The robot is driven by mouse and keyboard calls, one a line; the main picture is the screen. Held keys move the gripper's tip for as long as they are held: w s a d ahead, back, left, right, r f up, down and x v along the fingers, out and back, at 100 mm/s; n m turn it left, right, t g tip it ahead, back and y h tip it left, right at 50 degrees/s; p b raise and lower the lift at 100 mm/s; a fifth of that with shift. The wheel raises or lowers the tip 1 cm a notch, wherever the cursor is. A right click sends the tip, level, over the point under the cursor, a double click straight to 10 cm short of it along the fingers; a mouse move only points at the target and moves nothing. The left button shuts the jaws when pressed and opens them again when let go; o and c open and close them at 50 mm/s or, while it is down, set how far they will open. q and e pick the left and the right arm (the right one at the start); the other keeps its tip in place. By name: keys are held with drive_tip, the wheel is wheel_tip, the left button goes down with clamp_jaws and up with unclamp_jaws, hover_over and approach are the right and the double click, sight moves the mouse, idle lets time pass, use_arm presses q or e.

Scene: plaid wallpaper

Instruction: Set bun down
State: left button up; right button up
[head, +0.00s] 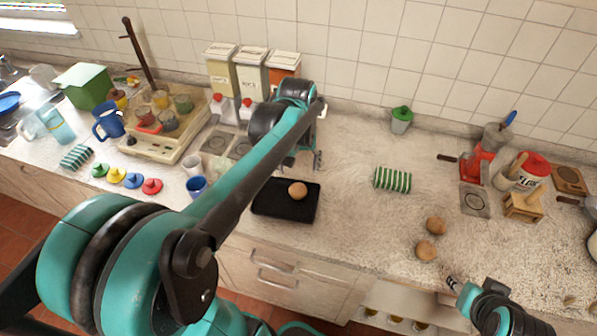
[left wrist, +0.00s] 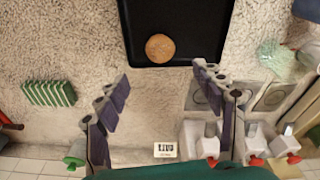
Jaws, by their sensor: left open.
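A round brown bun (head: 298,190) rests on a black tray (head: 270,205) on the counter. In the left wrist view the bun (left wrist: 160,47) lies near one edge of the tray (left wrist: 182,12). My left gripper (head: 304,160) is open and empty, just behind the tray in the head view. In the left wrist view its spread fingers (left wrist: 160,88) are apart from the bun. Two more buns (head: 436,225) (head: 426,250) lie on the counter to the right. My right gripper (head: 452,285) shows only partly at the lower right; its jaws are unclear.
A green striped cloth (head: 393,180) lies right of the tray. A blue cup (head: 196,187) stands to its left. Dispensers (head: 250,75) stand behind, against the wall. A red grinder (head: 482,160) stands farther right. The counter between tray and striped cloth is clear.

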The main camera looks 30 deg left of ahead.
use_arm(q)
drive_tip(key=s+d+m+t, duration=0.6)
drive_tip(key=s+d, duration=0.4)
drive_tip(key=shift+d+f+h, duration=0.3)
drive_tip(key=shift+d+f, duration=0.1)
drive_tip(key=shift+f, duration=0.2)
